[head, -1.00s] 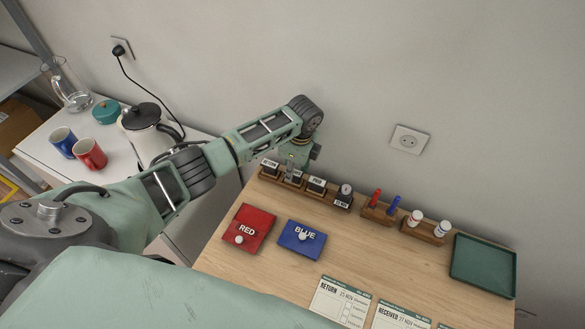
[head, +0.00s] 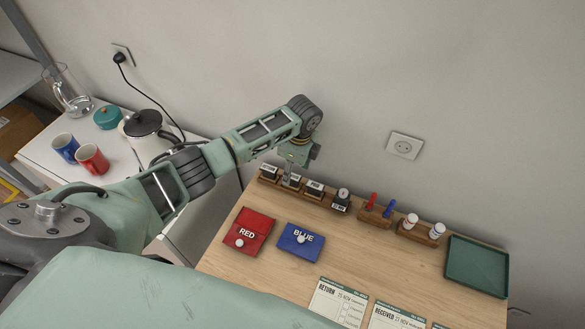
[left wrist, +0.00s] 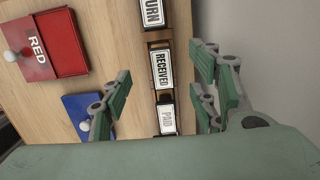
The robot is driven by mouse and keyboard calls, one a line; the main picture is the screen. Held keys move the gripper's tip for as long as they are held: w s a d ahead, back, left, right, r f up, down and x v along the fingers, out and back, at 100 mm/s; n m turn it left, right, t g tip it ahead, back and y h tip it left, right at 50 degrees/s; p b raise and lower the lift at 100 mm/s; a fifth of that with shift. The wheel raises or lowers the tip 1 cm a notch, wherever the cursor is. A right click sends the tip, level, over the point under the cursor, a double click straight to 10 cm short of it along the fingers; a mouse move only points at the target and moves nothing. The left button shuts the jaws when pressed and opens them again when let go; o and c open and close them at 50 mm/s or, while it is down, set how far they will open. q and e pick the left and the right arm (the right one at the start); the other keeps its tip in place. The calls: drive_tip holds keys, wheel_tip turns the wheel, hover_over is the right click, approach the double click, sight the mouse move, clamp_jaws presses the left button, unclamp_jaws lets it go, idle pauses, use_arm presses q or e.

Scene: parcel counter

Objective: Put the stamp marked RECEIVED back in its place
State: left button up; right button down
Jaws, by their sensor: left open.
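The RECEIVED stamp (left wrist: 161,68) stands in the wooden stamp rack (head: 325,203), between the RETURN stamp (left wrist: 152,13) and the PAID stamp (left wrist: 168,118). In the left wrist view its label faces the camera and it lines up with its neighbours. My left gripper (head: 292,178) is over the left part of the rack. It also shows in the left wrist view (left wrist: 158,92), open, with its fingers well apart on either side of the stamp row. Nothing is gripped. How deep the stamp sits in its slot is hidden. My right gripper is out of view.
A date stamp (head: 342,198) stands at the rack's right end. Pen holder (head: 375,216), bottle holder (head: 420,233) and green tray (head: 477,266) follow to the right. Red (head: 248,232) and blue (head: 300,241) ink pads and paper forms (head: 338,300) lie in front. The wall is close behind.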

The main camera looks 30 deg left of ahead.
use_arm(q)
wheel_tip(320, 180, up, 12)
drive_tip(key=d, duration=0.1)
drive_tip(key=shift+d, duration=0.2)
idle(0.3)
